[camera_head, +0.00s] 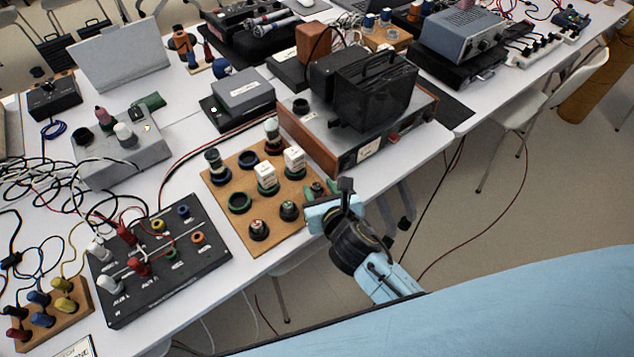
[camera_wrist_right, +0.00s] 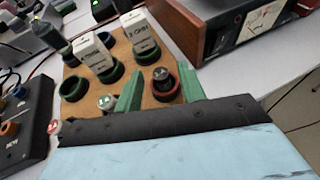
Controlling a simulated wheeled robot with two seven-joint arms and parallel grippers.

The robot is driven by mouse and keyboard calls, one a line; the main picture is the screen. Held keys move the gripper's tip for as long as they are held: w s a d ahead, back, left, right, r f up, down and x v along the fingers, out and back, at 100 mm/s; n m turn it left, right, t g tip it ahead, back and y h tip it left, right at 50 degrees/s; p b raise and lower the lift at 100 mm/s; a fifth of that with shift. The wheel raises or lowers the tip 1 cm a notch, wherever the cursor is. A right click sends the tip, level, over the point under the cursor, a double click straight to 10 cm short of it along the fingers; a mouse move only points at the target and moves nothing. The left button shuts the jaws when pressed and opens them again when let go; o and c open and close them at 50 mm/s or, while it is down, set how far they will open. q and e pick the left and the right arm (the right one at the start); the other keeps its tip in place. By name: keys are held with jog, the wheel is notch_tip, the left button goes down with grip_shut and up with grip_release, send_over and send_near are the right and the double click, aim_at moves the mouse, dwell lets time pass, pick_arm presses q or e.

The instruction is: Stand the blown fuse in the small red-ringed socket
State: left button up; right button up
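My right gripper (camera_head: 327,188) is over the right front corner of the wooden socket board (camera_head: 222,183). In the right wrist view its two green fingers (camera_wrist_right: 160,92) are spread apart, one on each side of a small dark-topped piece (camera_wrist_right: 162,74). That piece stands in a dark socket with red inside its rim; I cannot tell whether the fingers touch it. Farther along the front row are a green piece with a pale top (camera_wrist_right: 105,102) and a red-and-white-topped piece (camera_head: 258,227). I cannot tell for sure which piece is the blown fuse. My left gripper is not in view.
Two white blocks (camera_head: 293,159) stand in green-ringed sockets, near an empty green ring (camera_head: 240,202). A wood-sided device (camera_head: 318,142) stands close behind the board. A black panel with plugs (camera_head: 190,262) lies to the left. The table's front edge is close to the gripper.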

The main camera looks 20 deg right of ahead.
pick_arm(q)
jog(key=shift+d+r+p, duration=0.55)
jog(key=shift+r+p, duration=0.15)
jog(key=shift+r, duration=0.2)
pick_arm(e)
jog(key=v, duration=0.9)
jog(key=shift+s, duration=0.25)
jog(key=s+d+f+m+g, duration=0.2)
jog(key=s+f+m, duration=0.25)
jog(key=f, duration=0.45)
jog(key=s+d+f+m+g, duration=0.25)
jog(key=f+m, duration=0.35)
jog(key=f, duration=0.3)
jog(key=s+d+f+m+g, duration=0.1)
jog(key=s+f+m+g, duration=0.2)
jog(key=s+f+m, duration=0.45)
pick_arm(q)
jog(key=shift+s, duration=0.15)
pick_arm(e)
jog(key=s+d+f+m+g, duration=0.2)
jog(key=s+d+f+m, duration=0.1)
jog(key=s+f+m, duration=0.3)
jog(key=s+d+f+m+g, duration=0.2)
jog(key=s+f+m+g, duration=0.1)
jog(key=s+f+m, duration=0.4)
jog(key=s+m, duration=0.3)
jog(key=s, duration=0.1)
jog(key=shift+s+d, duration=0.2)
jog(key=shift+d, duration=0.2)
